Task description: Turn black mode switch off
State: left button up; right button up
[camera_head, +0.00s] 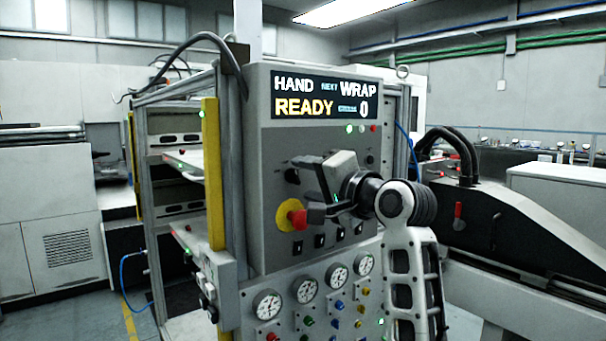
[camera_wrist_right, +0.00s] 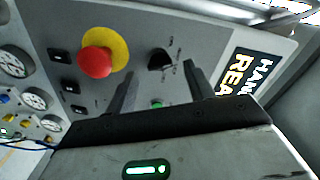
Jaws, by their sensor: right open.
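The black mode switch (camera_wrist_right: 160,60) is a round knob on the grey panel (camera_wrist_right: 215,45), with small printed marks beside it. In the head view, a dark knob (camera_head: 292,176) shows just left of my gripper. My right gripper (camera_head: 306,188) is open and empty in front of the panel. In the right wrist view, the two dark fingers of my right gripper (camera_wrist_right: 161,80) point at the panel, with the knob beyond and between their tips. I cannot tell the exact gap, but no contact shows. My left gripper is out of view.
A red emergency button on a yellow disc (camera_wrist_right: 97,58) sits close beside the switch. Several small black switches (camera_head: 320,240) and gauges (camera_head: 267,304) are below. The display (camera_head: 325,96) above reads HAND READY, NEXT WRAP, 0. A yellow post (camera_head: 213,172) stands left.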

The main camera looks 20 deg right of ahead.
aim_at(294, 176)
jog(key=shift+x, duration=1.1)
jog(key=c, duration=1)
